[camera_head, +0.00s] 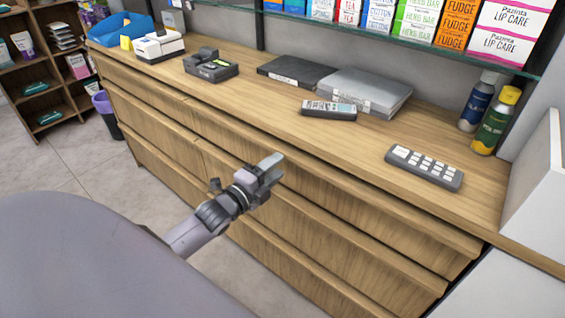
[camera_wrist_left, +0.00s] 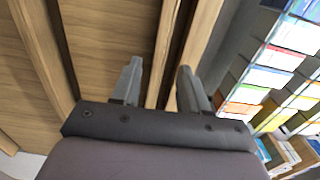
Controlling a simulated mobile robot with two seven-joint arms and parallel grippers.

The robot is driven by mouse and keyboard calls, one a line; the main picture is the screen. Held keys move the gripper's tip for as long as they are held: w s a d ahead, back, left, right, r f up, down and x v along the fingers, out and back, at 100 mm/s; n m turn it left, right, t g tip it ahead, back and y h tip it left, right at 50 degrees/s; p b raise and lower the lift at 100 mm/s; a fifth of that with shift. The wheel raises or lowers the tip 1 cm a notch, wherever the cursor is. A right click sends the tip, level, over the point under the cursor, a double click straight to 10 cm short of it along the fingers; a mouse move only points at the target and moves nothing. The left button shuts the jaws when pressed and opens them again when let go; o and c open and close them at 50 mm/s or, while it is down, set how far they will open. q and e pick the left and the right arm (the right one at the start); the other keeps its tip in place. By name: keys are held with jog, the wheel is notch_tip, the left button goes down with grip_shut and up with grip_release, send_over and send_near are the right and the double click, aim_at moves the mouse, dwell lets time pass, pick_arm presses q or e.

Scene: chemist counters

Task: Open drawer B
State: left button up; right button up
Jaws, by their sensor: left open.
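The wooden counter (camera_head: 290,122) has drawer fronts in a left and a right column, several rows high. I see no letters on them, so I cannot tell which is drawer B. The upper right drawer front (camera_head: 350,205) and the upper left drawer front (camera_head: 140,92) look shut. My left gripper (camera_head: 271,168) is open and empty, by the upper right drawer front near its left end. In the left wrist view, the open fingers (camera_wrist_left: 158,75) point toward a wooden edge (camera_wrist_left: 203,30) with a dark gap beside it. I cannot tell whether they touch it. My right gripper is out of view.
On the countertop stand a remote-like keypad (camera_head: 424,167), a grey binder (camera_head: 365,92), a card terminal (camera_head: 211,66) and two bottles (camera_head: 493,120). A glass shelf with boxes (camera_head: 400,20) hangs above. The tiled floor (camera_head: 60,165) at left is clear.

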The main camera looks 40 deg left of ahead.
aim_at(288, 158)
pick_arm(q)
jog(key=shift+w+d, duration=0.15)
jog(key=shift+w, duration=1.6)
grip_shut()
